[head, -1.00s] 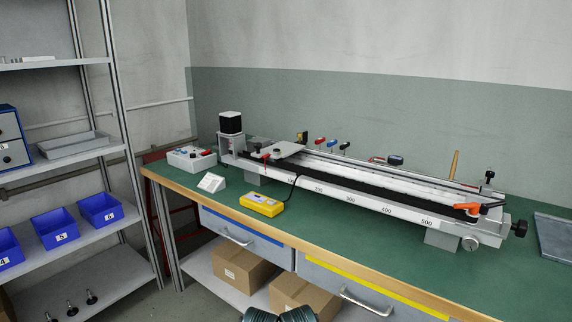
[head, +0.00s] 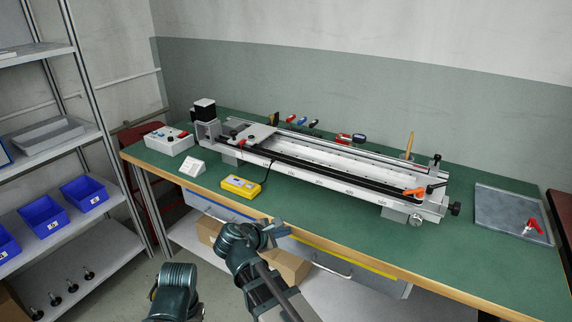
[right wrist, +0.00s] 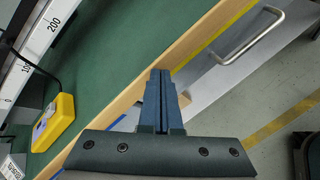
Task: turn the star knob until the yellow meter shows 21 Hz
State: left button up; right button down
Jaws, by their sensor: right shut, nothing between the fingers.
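The yellow meter (head: 241,186) lies on the green bench near its front edge, left of centre; its reading is too small to make out. It also shows at the left of the right wrist view (right wrist: 54,122). A dark knob (head: 455,209) at the right end of the gantry looks like the star knob. My right gripper (head: 277,228) is at the bench's front edge, right of and nearer than the meter, far left of that knob. It is shut and empty, as its fingers (right wrist: 161,100) show in the right wrist view. My left gripper is out of view.
The long gantry (head: 320,178) fills the back of the bench, with an orange lever (head: 414,192) near its right end. A control box (head: 168,144) and a white card (head: 192,167) stand left. A grey tray (head: 500,212) lies right. Bench in front of the gantry is largely clear.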

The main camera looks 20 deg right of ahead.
jog(key=w+a+r+n+t+h, duration=0.2)
jog(key=r+n, duration=0.3)
jog(key=r, duration=0.1)
jog(key=w+a+r+n+t+h, duration=0.2)
jog(key=w+r+n+t, duration=0.1)
jog(key=r+n, duration=0.2)
jog(key=shift+r, duration=0.35)
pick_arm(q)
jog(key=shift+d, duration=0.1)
pick_arm(e)
jog(key=shift+w, duration=0.1)
